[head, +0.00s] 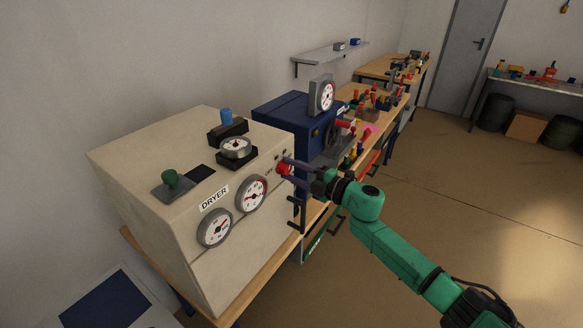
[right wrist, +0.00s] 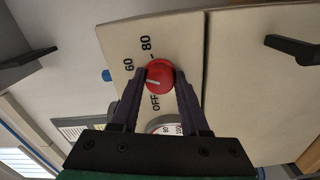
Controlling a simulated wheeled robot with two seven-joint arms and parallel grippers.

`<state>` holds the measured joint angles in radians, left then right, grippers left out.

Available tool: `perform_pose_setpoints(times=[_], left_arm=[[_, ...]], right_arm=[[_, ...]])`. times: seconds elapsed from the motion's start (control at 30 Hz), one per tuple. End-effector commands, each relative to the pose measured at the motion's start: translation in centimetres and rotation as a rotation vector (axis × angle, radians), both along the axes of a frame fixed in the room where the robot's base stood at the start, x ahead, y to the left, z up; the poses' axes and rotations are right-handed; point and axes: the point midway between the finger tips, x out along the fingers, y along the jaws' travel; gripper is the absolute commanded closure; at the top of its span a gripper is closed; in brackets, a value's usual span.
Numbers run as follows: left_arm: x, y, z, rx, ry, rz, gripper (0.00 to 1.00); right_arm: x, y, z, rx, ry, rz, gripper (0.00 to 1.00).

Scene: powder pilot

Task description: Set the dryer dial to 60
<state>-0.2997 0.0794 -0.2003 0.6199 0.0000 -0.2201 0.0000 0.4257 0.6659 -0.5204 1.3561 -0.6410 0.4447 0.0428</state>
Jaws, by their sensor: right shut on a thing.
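The dryer (head: 150,150) is a beige box labelled DRYER in the head view. Its red dial (head: 284,170) is at the right end of the front face. In the right wrist view the red dial (right wrist: 160,72) carries a white pointer line, with OFF, 60 and 80 printed around it. The pointer faces left in that view, seemingly between OFF and 60; its exact setting is hard to tell. My right gripper (head: 290,167) is shut on the dial, with one finger on each side of it. My left gripper is not in view.
Two round gauges (head: 252,194) sit on the dryer's front, left of the dial. A blue machine (head: 285,118) stands just behind the dryer. A dark handle (right wrist: 290,48) juts out near the dial. Open floor (head: 460,190) lies to the right.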

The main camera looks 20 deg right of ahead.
Motion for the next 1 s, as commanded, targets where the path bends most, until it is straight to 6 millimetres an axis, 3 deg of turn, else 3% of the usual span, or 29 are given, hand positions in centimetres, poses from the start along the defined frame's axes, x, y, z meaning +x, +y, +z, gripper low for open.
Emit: perform_pose_setpoints(times=[0.5, 0.53, 0.6, 1.0], left_arm=[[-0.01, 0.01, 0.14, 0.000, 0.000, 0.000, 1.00], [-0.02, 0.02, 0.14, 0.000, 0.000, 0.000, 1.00], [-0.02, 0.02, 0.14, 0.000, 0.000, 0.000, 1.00], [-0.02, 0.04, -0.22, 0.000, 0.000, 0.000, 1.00]], right_arm=[[-0.01, 0.00, -0.17, 0.015, 0.015, -0.001, 1.00], [-0.01, 0.00, -0.17, 0.015, 0.015, -0.001, 0.44], [-0.01, 0.00, -0.15, 0.015, 0.015, -0.001, 0.26], [-0.51, -0.50, -0.23, 0.015, 0.013, -0.002, 0.26]])
